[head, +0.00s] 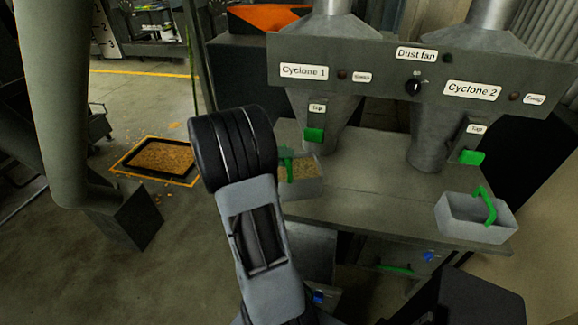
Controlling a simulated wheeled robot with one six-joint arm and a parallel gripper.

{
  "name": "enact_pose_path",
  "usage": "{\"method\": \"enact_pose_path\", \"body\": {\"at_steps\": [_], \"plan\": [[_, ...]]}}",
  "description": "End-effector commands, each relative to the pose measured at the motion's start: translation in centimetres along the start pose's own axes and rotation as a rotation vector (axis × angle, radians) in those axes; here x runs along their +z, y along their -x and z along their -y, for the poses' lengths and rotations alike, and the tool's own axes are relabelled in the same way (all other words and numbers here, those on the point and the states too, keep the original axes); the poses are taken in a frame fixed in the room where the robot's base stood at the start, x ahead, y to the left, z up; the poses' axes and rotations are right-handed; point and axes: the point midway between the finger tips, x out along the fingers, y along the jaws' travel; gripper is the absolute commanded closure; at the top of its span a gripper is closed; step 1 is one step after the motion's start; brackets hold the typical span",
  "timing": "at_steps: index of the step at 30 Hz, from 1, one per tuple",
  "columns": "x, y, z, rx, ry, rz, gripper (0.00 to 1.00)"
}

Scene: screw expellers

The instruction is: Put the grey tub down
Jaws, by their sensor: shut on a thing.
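A grey tub (304,187) with brown grainy stuff in it is under Cyclone 1, at the left end of the grey bench (375,180). Its green handle (287,166) stands up at its left, beside my arm. My arm covers the tub's left part, and I cannot tell whether its base touches the bench. A second grey tub (465,220) with a raised green handle (487,204) stands at the bench's right front, and looks empty. My gripper is hidden behind my arm's black joint.
Cyclone 1 (318,121) and Cyclone 2 (434,133) hang over the bench, with green tap handles (314,135) low on their fronts. The bench is clear between the two tubs. A framed grain patch (160,158) lies on the floor at left.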

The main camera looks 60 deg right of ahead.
Motion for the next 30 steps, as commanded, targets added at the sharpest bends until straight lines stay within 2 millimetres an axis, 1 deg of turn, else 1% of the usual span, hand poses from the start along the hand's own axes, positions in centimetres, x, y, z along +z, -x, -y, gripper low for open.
{"method": "enact_pose_path", "body": {"at_steps": [1,3,6,10,17,22,25,30], "plan": [[0.8,-0.4,-0.9,-0.001,0.006,-0.003,1.00],[1.7,-1.0,-2.0,-0.001,0.006,-0.002,1.00],[2.8,-1.5,-3.3,-0.001,0.003,-0.001,1.00],[3.7,-2.0,-4.4,-0.001,0.001,0.000,1.00],[4.5,-2.4,-5.4,0.000,0.002,0.000,1.00],[4.6,-2.8,-7.3,-0.001,0.004,0.001,1.00],[4.7,-3.0,-8.2,-0.001,0.001,0.002,1.00],[4.7,-3.0,-8.5,0.000,-0.001,0.002,1.00]]}}
